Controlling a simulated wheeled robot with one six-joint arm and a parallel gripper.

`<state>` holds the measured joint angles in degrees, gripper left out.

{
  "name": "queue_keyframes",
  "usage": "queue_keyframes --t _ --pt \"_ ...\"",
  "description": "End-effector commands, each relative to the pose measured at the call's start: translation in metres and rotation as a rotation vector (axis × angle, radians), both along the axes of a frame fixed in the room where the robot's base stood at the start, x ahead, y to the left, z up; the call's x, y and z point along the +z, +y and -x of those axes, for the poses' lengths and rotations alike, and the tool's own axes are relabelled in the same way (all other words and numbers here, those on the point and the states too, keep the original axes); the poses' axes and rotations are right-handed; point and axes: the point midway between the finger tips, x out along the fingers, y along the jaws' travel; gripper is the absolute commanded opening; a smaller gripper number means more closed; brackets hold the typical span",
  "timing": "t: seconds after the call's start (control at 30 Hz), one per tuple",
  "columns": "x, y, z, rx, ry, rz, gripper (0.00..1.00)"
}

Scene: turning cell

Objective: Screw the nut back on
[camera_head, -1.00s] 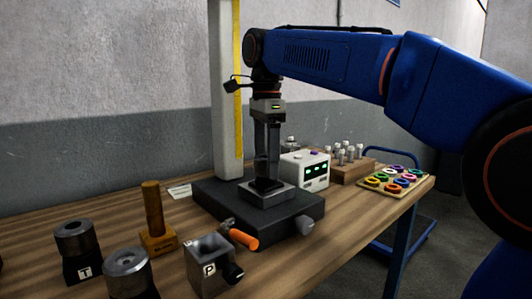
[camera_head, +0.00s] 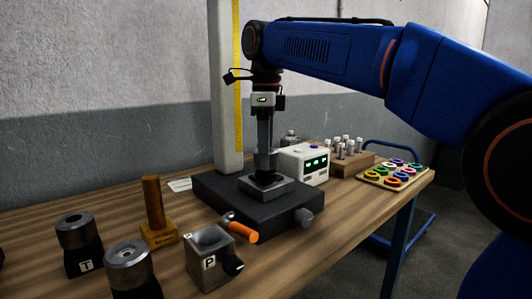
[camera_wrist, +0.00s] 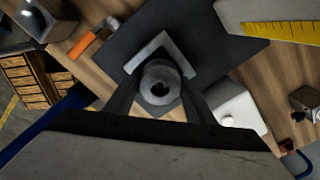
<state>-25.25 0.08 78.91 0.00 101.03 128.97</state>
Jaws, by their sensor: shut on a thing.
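My gripper (camera_head: 265,172) points straight down over a square grey block (camera_head: 278,188) on the black base plate (camera_head: 285,210) of the stand. In the wrist view its two fingers (camera_wrist: 160,92) close on a round grey ring with a dark hole, which I take to be the nut (camera_wrist: 149,76). The nut sits at the grey block, whose pale edges (camera_wrist: 147,52) show around it. In the head view the fingers hide the nut. I cannot tell how far it is threaded on.
A white box with green lights (camera_head: 304,165) stands close behind the gripper. An orange-handled tool (camera_head: 243,232) lies at the plate's front. A block marked P (camera_head: 208,262), a wooden post (camera_head: 154,210) and the tall column (camera_head: 224,90) stand nearby. The right front table is clear.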

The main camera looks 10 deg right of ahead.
Motion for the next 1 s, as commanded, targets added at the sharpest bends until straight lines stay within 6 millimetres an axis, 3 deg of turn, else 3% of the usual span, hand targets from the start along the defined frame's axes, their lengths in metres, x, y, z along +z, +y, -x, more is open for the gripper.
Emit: queue_keyframes --t 0.33,0.67,0.7,0.77,1.0 --pt "0.0003 0.0 -0.0002 -0.316 -0.001 -0.001 0.23" --pt "0.0004 0.0 -0.0002 -0.357 -0.001 -0.001 0.23" --pt "0.0004 0.0 -0.0002 -0.357 -0.001 -0.001 0.59" --pt "0.0003 0.0 -0.0002 -0.357 -0.001 -0.001 0.71" --pt "0.0002 0.0 -0.0001 -0.355 0.0 0.0 0.71"
